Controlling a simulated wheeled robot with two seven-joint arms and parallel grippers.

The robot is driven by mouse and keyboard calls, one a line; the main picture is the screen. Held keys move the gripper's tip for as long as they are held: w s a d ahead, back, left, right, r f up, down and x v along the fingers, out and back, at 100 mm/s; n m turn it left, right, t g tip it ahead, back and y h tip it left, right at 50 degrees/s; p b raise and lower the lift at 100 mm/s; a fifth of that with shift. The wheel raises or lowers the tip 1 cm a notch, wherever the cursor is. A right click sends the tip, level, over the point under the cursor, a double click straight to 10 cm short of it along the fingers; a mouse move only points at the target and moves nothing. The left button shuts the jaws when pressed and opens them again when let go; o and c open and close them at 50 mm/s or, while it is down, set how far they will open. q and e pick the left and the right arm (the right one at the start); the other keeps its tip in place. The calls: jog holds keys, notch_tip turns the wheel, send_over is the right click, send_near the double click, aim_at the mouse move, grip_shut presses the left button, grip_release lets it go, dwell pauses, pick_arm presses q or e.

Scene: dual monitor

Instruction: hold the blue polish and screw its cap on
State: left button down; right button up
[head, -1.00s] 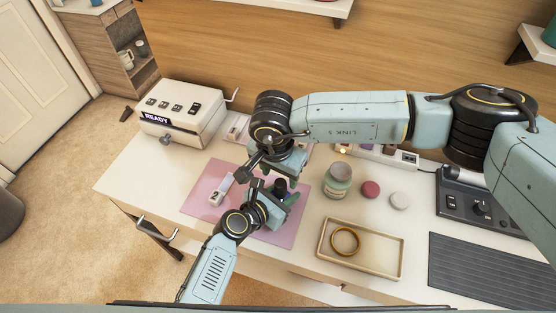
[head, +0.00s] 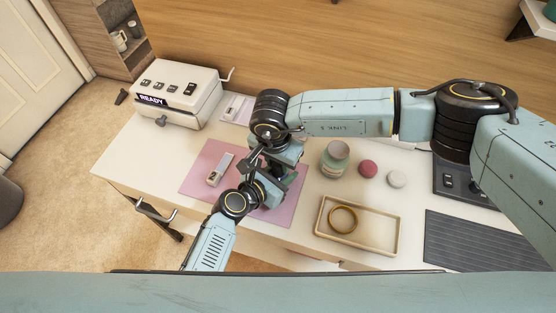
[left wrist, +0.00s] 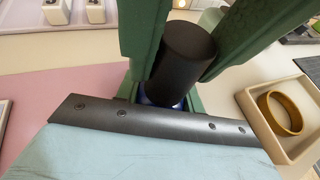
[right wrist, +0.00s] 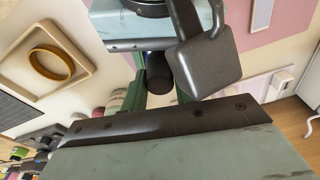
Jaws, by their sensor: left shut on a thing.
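The blue polish shows in the left wrist view as a small strip of blue bottle (left wrist: 158,101) under a black cylindrical cap (left wrist: 184,52). The cap (right wrist: 160,76) also shows in the right wrist view. My left gripper (head: 272,190) is shut on the bottle, above the pink mat (head: 200,155). My right gripper (head: 287,168) is directly above the left one, its green fingers on either side of the cap. I cannot tell whether they press on it, nor whether the cap is seated on the bottle. Most of the bottle is hidden by the grippers.
A white device reading READY (head: 182,92) stands at the back left. A small white block (head: 220,169) lies on the mat. To the right are a greenish jar (head: 333,161), a pink piece (head: 367,168), a white piece (head: 397,179) and a tray (head: 373,248) holding a brown ring (head: 343,219).

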grip_shut()
jog(key=m, duration=0.4)
jog(key=shift+m+h, duration=0.3)
jog(key=m+g, duration=0.1)
jog(key=m, duration=0.4)
jog(key=shift+m, duration=0.3)
jog(key=o, duration=0.7)
grip_release()
jog(key=shift+s, duration=0.1)
jog(key=shift+r, duration=2.25)
